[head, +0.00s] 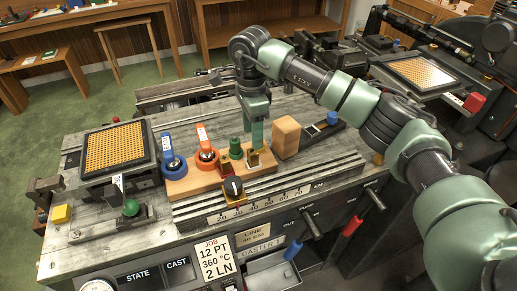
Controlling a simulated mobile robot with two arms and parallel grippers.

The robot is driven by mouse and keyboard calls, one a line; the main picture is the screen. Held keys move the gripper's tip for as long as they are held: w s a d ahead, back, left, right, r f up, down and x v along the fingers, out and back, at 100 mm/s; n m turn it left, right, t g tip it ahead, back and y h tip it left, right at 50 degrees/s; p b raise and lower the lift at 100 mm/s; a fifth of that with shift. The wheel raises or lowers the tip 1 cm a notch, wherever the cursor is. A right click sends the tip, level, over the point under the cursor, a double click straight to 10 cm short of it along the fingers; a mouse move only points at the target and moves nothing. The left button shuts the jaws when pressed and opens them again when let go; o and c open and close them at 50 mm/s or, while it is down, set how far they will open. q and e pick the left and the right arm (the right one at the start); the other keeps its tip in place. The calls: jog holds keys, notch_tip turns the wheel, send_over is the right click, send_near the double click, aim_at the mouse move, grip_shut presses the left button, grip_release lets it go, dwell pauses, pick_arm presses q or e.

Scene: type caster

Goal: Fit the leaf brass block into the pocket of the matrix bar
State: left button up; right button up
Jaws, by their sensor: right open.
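My right gripper (256,138) comes in from the right and points down over the wooden board (205,185). Its green fingers are open, just above a small brass-coloured block (253,158), which seems to be the leaf brass block; its leaf mark is too small to make out. I cannot tell whether the fingers touch it. A dark bar (318,135) with a lighter recess, likely the matrix bar, lies to the right, partly hidden behind an upright wooden block (286,137). My left gripper is not in view.
A green-topped piece (236,148), a dark red block (227,166), an orange ring (206,158) and a blue ring (174,166) crowd the board. A gold grid plate (116,147) is at left.

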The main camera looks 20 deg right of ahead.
aim_at(253, 151)
jog(key=shift+s+a+f+p, duration=0.2)
jog(key=shift+s+f+p, duration=0.2)
jog(key=shift+f, duration=0.25)
jog(key=shift+s+a+f+p, duration=0.2)
jog(key=shift+s+f+p, duration=0.1)
jog(key=shift+f+p, duration=0.25)
jog(key=f, duration=0.3)
jog(key=shift+w+d+p, duration=0.15)
jog(key=shift+d+p, duration=0.05)
jog(key=shift+p, duration=0.15)
jog(key=shift+f, duration=0.5)
jog(key=c, duration=0.9)
grip_shut()
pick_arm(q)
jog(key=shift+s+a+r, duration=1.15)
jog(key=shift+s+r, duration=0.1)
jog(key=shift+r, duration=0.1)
pick_arm(e)
jog(key=shift+r, duration=0.15)
